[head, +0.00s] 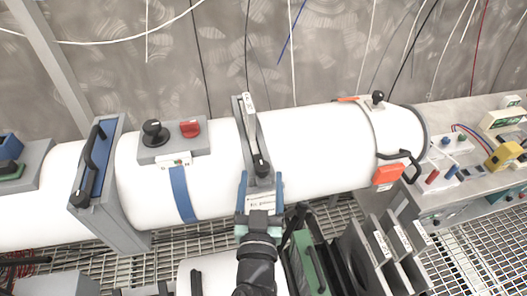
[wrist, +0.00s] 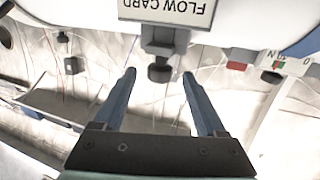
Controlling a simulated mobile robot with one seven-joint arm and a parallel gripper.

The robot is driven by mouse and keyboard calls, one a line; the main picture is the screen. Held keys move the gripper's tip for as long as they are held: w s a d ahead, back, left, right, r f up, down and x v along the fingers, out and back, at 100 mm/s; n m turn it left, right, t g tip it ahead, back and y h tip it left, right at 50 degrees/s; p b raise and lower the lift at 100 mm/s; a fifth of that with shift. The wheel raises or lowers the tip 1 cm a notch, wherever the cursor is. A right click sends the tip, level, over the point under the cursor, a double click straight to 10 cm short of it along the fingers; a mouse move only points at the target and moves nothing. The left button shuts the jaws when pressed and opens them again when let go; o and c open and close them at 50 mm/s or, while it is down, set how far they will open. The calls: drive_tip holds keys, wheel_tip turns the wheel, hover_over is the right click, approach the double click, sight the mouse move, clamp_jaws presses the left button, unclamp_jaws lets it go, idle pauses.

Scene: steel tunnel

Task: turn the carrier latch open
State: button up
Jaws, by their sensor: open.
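A grey upright carrier (head: 248,125) is set in the white steel tunnel. A small dark knob (head: 262,166), which looks like the carrier latch, is at its near lower end. In the wrist view the dark knob (wrist: 160,73) hangs from a grey block below an upside-down FLOW CARD label (wrist: 168,10). My gripper (head: 260,180) is open, with its two blue fingers spread to either side of the latch's position. In the wrist view my gripper (wrist: 159,73) has the knob between its fingertips, with gaps on both sides. I cannot tell the depth or any contact.
A grey panel with a black knob (head: 155,132) and a red knob (head: 190,129) sits on the tunnel to the left. A blue-faced gate (head: 95,165) is further left. An orange block (head: 388,174) and black handle are at right. Grey plates (head: 375,250) stand below right.

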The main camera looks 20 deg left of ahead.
drive_tip(key=p+x, duration=0.1)
drive_tip(key=x, duration=0.5)
drive_tip(key=shift+w+a, duration=0.15)
drive_tip(key=shift+w, duration=0.2)
clamp_jaws()
